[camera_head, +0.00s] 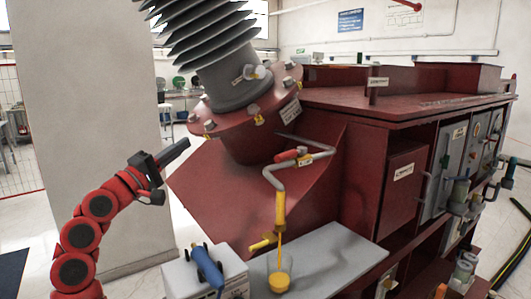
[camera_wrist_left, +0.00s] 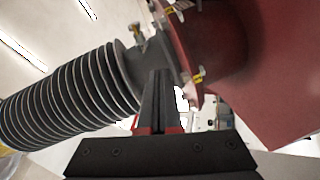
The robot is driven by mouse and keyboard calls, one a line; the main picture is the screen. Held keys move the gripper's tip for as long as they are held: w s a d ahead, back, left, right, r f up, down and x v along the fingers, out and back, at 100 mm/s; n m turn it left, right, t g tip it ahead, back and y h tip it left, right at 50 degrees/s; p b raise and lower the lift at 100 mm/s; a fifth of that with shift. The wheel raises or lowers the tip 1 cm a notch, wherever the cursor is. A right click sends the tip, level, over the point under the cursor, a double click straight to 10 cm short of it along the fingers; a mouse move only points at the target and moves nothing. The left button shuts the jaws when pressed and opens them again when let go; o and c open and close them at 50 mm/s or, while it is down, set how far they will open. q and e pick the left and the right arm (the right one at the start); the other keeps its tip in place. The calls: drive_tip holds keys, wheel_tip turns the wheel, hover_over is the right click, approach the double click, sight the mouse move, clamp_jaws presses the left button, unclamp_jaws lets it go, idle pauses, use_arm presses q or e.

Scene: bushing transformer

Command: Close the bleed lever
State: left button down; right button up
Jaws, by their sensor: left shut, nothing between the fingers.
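My left gripper (camera_head: 185,144) is in the head view, left of the transformer's tilted red flange (camera_head: 250,122). It is shut and empty, touching nothing that I can see. In the left wrist view its closed fingers (camera_wrist_left: 160,74) point toward the bushing base and flange. A small red-handled lever (camera_head: 287,155) sits on the bent grey pipe (camera_head: 318,155), with a label beside it. The label text is too small to read, so I cannot tell which is the bleed lever.
The ribbed grey bushing (camera_head: 208,40) rises from the flange. A grey plate (camera_head: 335,262) lies below the pipe. A white box (camera_head: 180,278) bears a blue tool (camera_head: 207,266). A pale pillar (camera_head: 90,110) stands behind my left arm. Space left of the flange is open.

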use_arm(q)
drive_tip(key=s+d+r+m+g+h, duration=0.2)
drive_tip(key=s+d+m+g, duration=0.1)
drive_tip(key=s+d+g, duration=0.1)
drive_tip(key=m+g+p, duration=0.3)
drive_tip(key=g+p, duration=0.1)
approach(292, 154)
drive_tip(key=w, duration=0.8)
drive_tip(key=s+d, duration=0.1)
drive_tip(key=s+d+p, duration=0.1)
drive_tip(key=shift+s+d+f, duration=0.25)
drive_tip(key=shift+d+f, duration=0.1)
